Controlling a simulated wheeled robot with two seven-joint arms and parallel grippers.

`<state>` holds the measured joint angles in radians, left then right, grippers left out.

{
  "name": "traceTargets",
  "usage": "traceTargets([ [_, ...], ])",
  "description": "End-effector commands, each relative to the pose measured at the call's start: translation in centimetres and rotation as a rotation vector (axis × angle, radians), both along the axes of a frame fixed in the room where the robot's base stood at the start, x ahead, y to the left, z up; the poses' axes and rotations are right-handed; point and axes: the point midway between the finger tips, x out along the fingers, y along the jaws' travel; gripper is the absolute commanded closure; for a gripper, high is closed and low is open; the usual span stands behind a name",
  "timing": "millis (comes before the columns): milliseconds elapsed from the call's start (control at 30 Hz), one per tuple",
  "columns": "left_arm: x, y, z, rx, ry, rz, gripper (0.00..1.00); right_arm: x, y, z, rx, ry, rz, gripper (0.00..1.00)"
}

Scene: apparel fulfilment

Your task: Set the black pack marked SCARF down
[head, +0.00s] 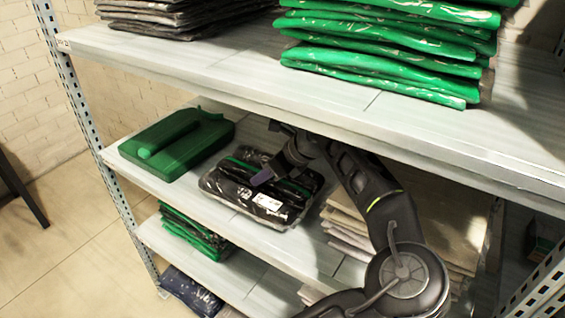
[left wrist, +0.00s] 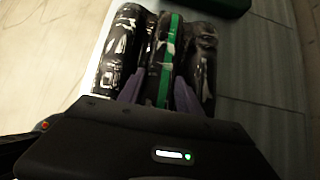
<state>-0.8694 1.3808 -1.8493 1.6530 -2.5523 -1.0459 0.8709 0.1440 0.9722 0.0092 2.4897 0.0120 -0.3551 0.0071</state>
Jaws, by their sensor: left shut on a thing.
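The black pack (head: 240,199) in clear wrap, with a green stripe and a white label, is at the middle shelf (head: 190,208), near its front edge. The label is too small to read. My left gripper (head: 270,173) reaches it from the right and is shut on it. In the left wrist view, the purple fingers (left wrist: 160,92) pinch the raised middle fold of the black pack (left wrist: 116,50), with the green stripe between them. The pack looks flat and level; I cannot tell if its whole underside touches the shelf. My right gripper is not in view.
A green case-like item (head: 190,150) lies left of the pack. Beige packs (head: 343,222) are stacked to its right, behind my arm. The upper shelf (head: 225,62) hangs close above, with green packs (head: 385,55) on it. A lower shelf (head: 215,268) holds more packs.

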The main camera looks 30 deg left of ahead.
Motion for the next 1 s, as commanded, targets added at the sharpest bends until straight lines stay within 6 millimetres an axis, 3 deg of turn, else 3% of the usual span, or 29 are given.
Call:
traceTargets([
  [100, 3.4, 0.3, 0.5, 0.003, 0.001, -0.002, 1.0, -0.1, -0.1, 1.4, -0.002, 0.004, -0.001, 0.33],
  [300, 6.7, 0.3, 0.3, 0.002, 0.001, -0.001, 1.0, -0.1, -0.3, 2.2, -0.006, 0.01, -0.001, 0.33],
  [800, 8.0, 0.3, 0.2, 0.002, 0.001, -0.001, 1.0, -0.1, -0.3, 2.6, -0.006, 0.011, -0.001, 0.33],
  [1000, 7.9, 0.2, -2.7, 0.001, 0.002, -0.001, 1.0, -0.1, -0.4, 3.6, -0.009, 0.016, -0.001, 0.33],
])
